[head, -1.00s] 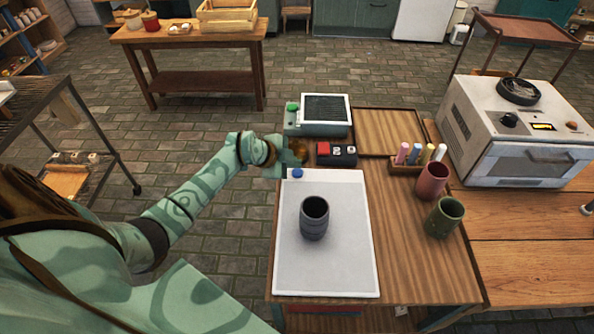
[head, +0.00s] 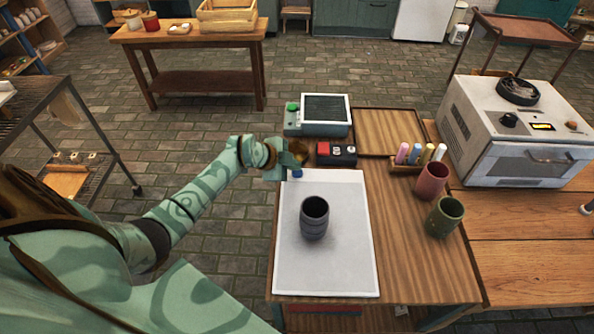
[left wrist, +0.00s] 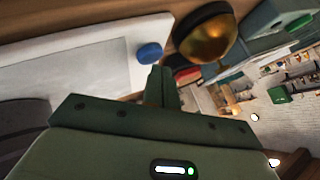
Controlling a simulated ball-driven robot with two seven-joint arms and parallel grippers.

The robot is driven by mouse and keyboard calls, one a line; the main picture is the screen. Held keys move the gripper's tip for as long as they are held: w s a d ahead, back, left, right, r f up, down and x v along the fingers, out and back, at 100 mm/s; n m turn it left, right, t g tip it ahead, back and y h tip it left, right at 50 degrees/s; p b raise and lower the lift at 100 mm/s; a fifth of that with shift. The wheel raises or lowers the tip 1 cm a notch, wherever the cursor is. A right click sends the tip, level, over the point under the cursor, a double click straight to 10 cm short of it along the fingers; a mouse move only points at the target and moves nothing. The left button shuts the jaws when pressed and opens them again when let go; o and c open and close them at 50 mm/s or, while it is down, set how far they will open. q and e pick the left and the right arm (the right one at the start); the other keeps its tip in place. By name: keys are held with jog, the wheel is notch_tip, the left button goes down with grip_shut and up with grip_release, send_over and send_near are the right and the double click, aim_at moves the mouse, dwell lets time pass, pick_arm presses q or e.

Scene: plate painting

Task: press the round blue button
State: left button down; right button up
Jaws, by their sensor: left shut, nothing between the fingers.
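The round blue button (head: 297,175) sits at the top left corner of the pale grey board on the workbench. My left gripper (head: 296,164) is over the button's far edge in the head view and hides part of it. In the left wrist view the blue button (left wrist: 150,53) is just beyond the fingertips (left wrist: 159,72), which are shut and empty. A small gap seems to show there; I cannot tell for sure whether they touch. My right gripper is in neither view.
A brass dome (head: 299,148) stands close behind the gripper. A box with red and dark buttons (head: 336,153) and a green-buttoned device (head: 318,128) are behind. A dark grey cup (head: 314,219) stands on the board (head: 350,275). Red and green cups stand to the right.

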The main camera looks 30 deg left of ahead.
aim_at(294, 173)
pick_arm(q)
jog(key=shift+f, duration=0.45)
dwell(0.3)
jog(key=shift+r, duration=0.1)
jog(key=shift+r+p, duration=0.85)
jog(key=shift+p, duration=0.25)
notch_tip(294, 173, up, 6)
jog(key=p, duration=0.6)
dwell(0.7)
